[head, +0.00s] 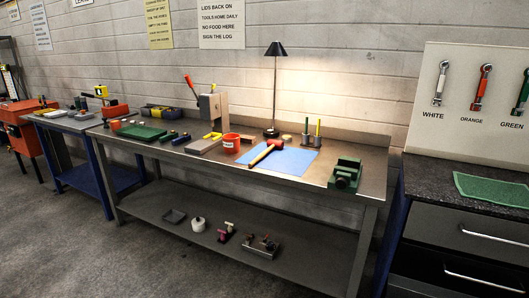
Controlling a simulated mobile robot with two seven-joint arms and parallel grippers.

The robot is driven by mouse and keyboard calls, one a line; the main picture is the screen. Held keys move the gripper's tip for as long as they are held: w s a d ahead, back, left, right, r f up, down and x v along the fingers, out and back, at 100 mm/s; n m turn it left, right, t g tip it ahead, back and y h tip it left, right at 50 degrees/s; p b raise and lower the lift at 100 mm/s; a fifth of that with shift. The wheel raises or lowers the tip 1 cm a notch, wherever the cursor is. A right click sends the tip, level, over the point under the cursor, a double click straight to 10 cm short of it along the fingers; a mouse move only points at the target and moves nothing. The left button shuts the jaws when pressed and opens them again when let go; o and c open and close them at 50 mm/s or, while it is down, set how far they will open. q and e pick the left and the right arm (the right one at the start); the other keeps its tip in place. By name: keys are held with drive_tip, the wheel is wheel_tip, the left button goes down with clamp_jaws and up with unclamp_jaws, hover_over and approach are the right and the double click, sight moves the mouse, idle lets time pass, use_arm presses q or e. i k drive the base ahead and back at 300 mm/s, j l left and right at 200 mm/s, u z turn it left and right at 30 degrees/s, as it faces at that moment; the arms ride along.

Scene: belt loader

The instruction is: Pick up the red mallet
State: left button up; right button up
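The red mallet (268,151) lies on a blue mat (293,160) on the long metal workbench (325,182). Its red head is toward the right, and its light wooden handle points down and left, toward the bench's front edge. Neither of my grippers is in the head view. Nothing is holding the mallet.
A green vise (345,174) sits at the bench's right end. A dark cabinet (455,222) stands to the right. Grey floor (60,250) is clear in front.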

sight(272, 143)
drive_tip(key=i+l+z, duration=0.15)
drive_tip(key=i+z, duration=0.2)
drive_tip(key=i, duration=0.45)
drive_tip(key=i+j+z, duration=0.1)
drive_tip(key=i+z, duration=0.2)
drive_tip(key=i, duration=0.5)
